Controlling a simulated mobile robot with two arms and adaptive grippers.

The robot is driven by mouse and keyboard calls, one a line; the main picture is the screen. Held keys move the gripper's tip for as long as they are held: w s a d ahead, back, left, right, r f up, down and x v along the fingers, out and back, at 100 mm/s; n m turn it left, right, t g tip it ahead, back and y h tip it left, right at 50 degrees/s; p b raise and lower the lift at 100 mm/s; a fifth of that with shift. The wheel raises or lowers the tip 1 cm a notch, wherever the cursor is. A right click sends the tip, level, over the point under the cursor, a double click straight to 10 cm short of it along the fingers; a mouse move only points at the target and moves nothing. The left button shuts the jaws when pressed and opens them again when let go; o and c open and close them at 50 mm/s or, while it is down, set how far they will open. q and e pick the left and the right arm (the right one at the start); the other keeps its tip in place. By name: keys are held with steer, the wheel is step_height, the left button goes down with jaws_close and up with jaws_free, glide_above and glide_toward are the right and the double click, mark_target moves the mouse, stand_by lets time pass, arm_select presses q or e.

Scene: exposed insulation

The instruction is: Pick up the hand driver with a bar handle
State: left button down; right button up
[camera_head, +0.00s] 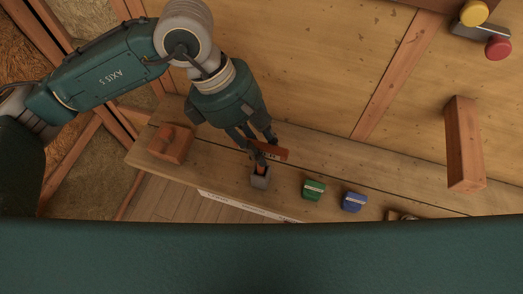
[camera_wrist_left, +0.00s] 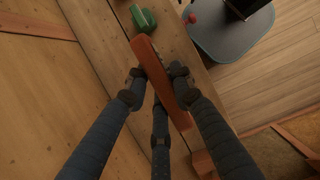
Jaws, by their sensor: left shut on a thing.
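The hand driver's bar handle (camera_head: 270,150) is a reddish-brown bar at my left gripper's fingertips in the head view. In the left wrist view the bar (camera_wrist_left: 161,78) runs at a slant between the fingers. My left gripper (camera_head: 260,143) reaches down from above and is shut on the bar; the wrist view shows the fingers (camera_wrist_left: 158,86) on both sides of it. My right gripper is not in view.
A green block (camera_head: 313,189) and a blue block (camera_head: 354,201) stand to the right on the wooden bench (camera_head: 315,152). A brown wooden block (camera_head: 171,142) is at the left end. A wooden post (camera_head: 464,143) rises at the right. The bench's front edge is close.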

arm_select(q)
step_height(320, 180, up, 17)
steer(key=b, duration=0.2)
steer(key=shift+f, duration=0.1)
steer(key=c, duration=2.1)
jaws_free()
steer(key=c, duration=0.4)
